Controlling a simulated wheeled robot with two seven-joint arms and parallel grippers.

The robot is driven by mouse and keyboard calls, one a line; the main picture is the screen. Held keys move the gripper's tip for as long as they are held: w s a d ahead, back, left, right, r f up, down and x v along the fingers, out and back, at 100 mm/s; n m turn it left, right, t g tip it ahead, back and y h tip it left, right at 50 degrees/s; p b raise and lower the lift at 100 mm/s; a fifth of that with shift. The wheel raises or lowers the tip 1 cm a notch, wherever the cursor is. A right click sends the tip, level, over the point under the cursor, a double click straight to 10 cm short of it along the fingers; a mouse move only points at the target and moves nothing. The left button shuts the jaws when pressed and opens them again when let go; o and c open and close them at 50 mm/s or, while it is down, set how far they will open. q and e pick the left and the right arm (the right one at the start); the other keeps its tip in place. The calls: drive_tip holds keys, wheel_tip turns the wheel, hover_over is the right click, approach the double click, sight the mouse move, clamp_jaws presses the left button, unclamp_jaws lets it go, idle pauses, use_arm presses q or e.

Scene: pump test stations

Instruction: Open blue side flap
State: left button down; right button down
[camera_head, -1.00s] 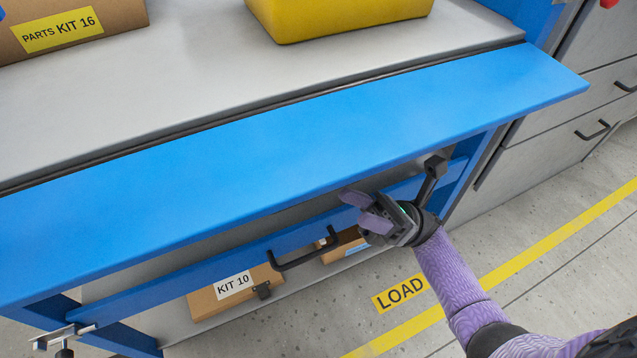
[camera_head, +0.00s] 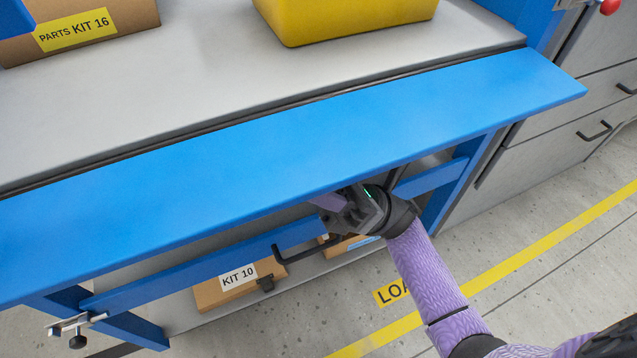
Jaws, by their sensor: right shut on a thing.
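The blue side flap (camera_head: 300,150) is a long board along the front of the grey worktop, standing out roughly level with it. My right gripper (camera_head: 326,203) is at the flap's front lower edge, right of the picture's middle. Its purple fingers point left and are partly hidden under that edge. It is shut, seemingly on the flap's edge, but the grip point is hidden. My left gripper is not in view.
A yellow bin (camera_head: 345,18) and a parts box (camera_head: 80,30) stand on the worktop (camera_head: 190,85). Below the flap are a blue rail with a black handle (camera_head: 300,255), a KIT 10 box (camera_head: 240,285) and a clamp (camera_head: 75,325). Grey drawers (camera_head: 570,125) stand at right.

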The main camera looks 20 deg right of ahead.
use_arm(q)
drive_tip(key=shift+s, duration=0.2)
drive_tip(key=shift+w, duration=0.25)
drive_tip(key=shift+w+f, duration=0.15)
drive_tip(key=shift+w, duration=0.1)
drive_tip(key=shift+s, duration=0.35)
